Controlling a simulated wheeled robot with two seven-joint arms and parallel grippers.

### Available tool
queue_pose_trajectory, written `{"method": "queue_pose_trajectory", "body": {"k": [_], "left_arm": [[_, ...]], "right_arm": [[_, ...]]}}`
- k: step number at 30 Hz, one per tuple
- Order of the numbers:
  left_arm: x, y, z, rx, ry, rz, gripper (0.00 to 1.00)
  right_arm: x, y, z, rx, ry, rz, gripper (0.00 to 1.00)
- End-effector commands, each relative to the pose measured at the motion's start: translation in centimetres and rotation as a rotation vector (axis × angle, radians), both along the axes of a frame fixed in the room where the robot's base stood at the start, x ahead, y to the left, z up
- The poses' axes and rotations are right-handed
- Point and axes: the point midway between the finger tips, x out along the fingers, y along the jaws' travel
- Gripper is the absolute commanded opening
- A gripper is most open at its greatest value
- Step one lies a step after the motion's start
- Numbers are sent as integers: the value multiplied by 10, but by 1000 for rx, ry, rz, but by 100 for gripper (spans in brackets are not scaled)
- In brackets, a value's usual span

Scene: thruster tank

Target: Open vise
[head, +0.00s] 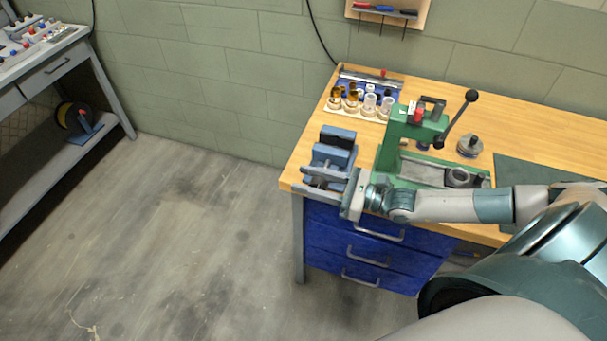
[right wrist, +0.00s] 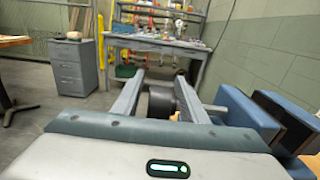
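The blue vise (head: 331,155) is mounted at the left front corner of the wooden workbench. Its blue jaws and dark jaw faces also show at the right of the right wrist view (right wrist: 247,112). My right gripper (head: 306,179) is at the front of the vise, with its fingers pointing left. In the right wrist view its fingers (right wrist: 160,78) are apart, and a dark round part (right wrist: 160,103), apparently the vise's screw end, shows between them. A thin bar (right wrist: 214,107) shows just right of the fingers. I cannot tell whether the fingers touch anything. My left gripper is out of view.
A green press (head: 415,130) with a black-knobbed lever stands right of the vise on the workbench (head: 520,150). Blue drawers (head: 345,245) are below. The floor left of the bench is clear; another table (head: 45,60) stands far left.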

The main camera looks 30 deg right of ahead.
Motion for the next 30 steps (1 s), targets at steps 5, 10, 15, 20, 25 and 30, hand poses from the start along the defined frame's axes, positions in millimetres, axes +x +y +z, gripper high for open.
{"method": "queue_pose_trajectory", "body": {"k": [5, 10, 15, 20, 25, 30], "left_arm": [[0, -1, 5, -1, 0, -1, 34], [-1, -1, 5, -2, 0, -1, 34], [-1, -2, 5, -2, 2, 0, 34], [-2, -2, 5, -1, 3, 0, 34], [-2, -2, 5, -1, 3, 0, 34], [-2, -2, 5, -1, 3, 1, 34]], "right_arm": [[9, 8, 1, 0, 0, 0, 39], [10, 9, -1, 0, 1, 1, 39], [10, 9, -1, 0, 1, 0, 39], [9, 9, -1, 0, 1, 1, 4], [9, 10, -1, 1, 3, 2, 4], [8, 11, -2, -11, 17, 4, 4]]}}
